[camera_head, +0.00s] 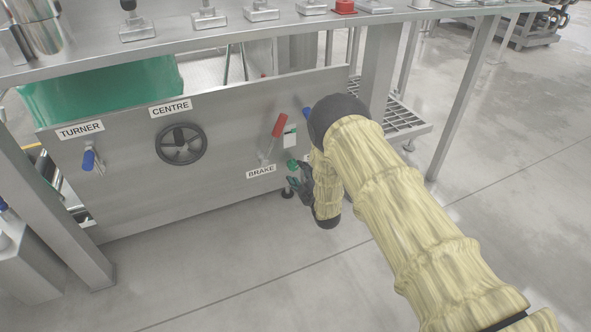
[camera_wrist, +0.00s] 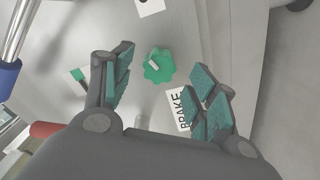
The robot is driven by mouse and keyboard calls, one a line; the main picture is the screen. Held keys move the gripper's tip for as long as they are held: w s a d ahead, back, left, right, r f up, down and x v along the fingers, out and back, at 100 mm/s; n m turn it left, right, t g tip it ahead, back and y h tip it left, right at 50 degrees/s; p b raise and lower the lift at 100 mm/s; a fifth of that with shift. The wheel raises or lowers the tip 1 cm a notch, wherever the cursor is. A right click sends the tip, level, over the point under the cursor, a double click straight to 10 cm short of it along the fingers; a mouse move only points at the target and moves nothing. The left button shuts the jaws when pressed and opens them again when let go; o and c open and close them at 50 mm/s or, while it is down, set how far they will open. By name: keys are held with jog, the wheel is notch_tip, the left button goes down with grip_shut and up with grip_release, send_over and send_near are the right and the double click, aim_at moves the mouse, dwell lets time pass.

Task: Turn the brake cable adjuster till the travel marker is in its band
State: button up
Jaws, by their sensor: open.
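The brake cable adjuster looks like a green lobed knob (camera_wrist: 158,66) on the grey panel; in the head view it is a small green spot (camera_head: 292,165) right of the BRAKE label (camera_head: 261,172). My gripper (camera_head: 296,181) is open and empty at the panel's lower right. In the wrist view the knob shows between and slightly beyond the open fingers (camera_wrist: 163,85), touching neither. A small plate with a green patch (camera_head: 290,136) sits above the knob, perhaps the travel gauge; I cannot make out its marker. My arm and fingers partly cover this area.
A red-handled lever (camera_head: 278,126) stands just left of the plate. A blue handle (camera_head: 307,112) is close to my wrist. A black handwheel (camera_head: 181,144) and another blue handle (camera_head: 89,160) are farther left. A steel shelf (camera_head: 190,42) runs above; the floor in front is clear.

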jog(key=v, duration=0.7)
jog(key=shift+s+d, duration=0.15)
jog(key=shift+s, duration=0.2)
jog(key=s+d+f+m+g+h, duration=0.2)
jog(key=s+d+f+m, duration=0.15)
jog(key=s, duration=0.35)
jog(key=s+d+f+m+g+h, duration=0.25)
jog(key=s+d+f, duration=0.25)
jog(key=s, duration=0.3)
jog(key=s+d+f+m+g+h, duration=0.1)
jog(key=s+d+f+m+g, duration=0.25)
jog(key=s, duration=0.35)
jog(key=s+d+r+m+g+h+p, duration=0.1)
jog(key=s+d+m+g, duration=0.2)
jog(key=s, duration=1.4)
jog(key=s+d+r+m+g+p, duration=0.1)
jog(key=s+m+g, duration=0.4)
jog(key=s, duration=1.2)
notch_tip(320, 180, up, 38)
jog(key=n+p, duration=0.1)
jog(key=p, duration=3.6)
jog(key=shift+w+g, duration=0.3)
jog(key=shift+a+r, duration=0.1)
jog(key=shift+r, duration=0.05)
jog(key=shift+c, duration=0.2)
